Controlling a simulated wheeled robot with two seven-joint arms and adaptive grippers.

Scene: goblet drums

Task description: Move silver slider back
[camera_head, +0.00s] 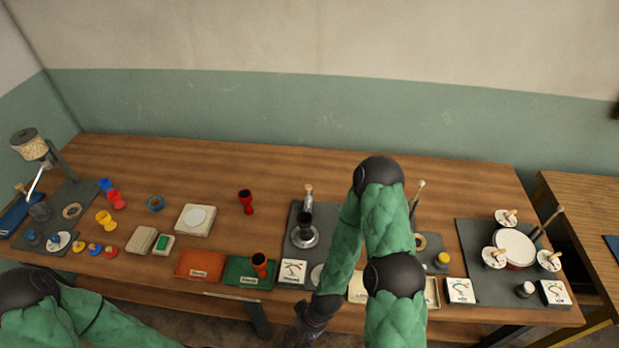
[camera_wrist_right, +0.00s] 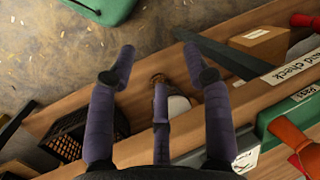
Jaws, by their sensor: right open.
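No part can be named the silver slider with certainty. On the middle grey mat stand a dark goblet drum with a silver base (camera_head: 304,236) and, behind it, a small silver piece with a wooden top (camera_head: 309,194). My left gripper is out of view.
An orange tray (camera_head: 196,264) and a green tray (camera_head: 235,272) lie left of the mat. A red goblet drum (camera_head: 245,200) stands behind them. My right arm covers part of the table. A black crate (camera_wrist_right: 85,135) is below. The table's rear strip is clear.

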